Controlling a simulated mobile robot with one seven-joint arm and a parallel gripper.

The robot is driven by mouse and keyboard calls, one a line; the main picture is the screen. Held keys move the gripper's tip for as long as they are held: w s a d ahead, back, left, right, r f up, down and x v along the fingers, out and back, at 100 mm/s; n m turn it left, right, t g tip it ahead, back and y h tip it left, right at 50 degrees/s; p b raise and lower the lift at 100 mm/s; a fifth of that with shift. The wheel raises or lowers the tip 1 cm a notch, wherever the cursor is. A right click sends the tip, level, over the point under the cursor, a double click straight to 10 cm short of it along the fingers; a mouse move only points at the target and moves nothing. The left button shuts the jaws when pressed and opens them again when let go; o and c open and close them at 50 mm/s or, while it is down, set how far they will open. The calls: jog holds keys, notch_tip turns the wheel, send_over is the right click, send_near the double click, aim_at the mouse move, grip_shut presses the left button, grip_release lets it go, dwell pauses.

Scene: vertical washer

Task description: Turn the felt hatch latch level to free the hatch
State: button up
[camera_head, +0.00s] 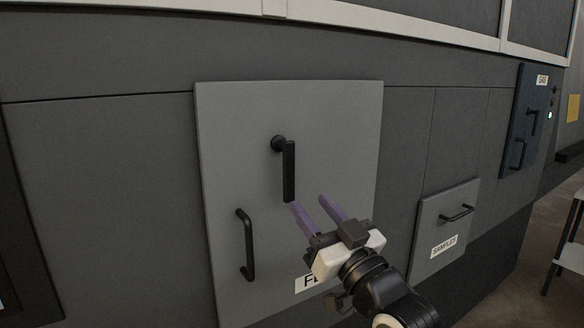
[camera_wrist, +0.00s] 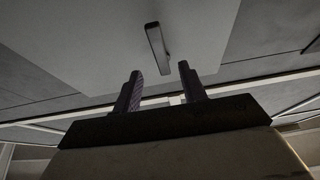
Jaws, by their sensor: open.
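The felt hatch (camera_head: 340,130) is a light grey panel in the head view, with a label partly hidden by my gripper that begins "FE". Its black latch lever (camera_head: 289,172) hangs straight down from a round pivot (camera_head: 279,143). A black fixed handle (camera_head: 246,245) stands at the hatch's lower left. My gripper (camera_head: 309,205), with purple fingers, is open and empty, close to the lever's lower end at its lower right. In the wrist view the lever (camera_wrist: 157,48) shows beyond and between the two fingers (camera_wrist: 159,80), with a gap. I cannot tell the exact distance.
A smaller grey hatch labelled SAMPLES (camera_head: 432,229) with a black handle is to the right. A dark blue panel (camera_head: 524,120) with black handles is farther right. A metal stand (camera_head: 568,240) is at the right edge.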

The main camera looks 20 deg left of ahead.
aim_at(290, 178)
jog(key=p+x, duration=0.3)
jog(key=x, duration=0.6)
jog(key=shift+w+a+r, duration=0.1)
jog(key=shift+a+r, duration=0.05)
jog(key=shift+c, duration=0.4)
grip_shut()
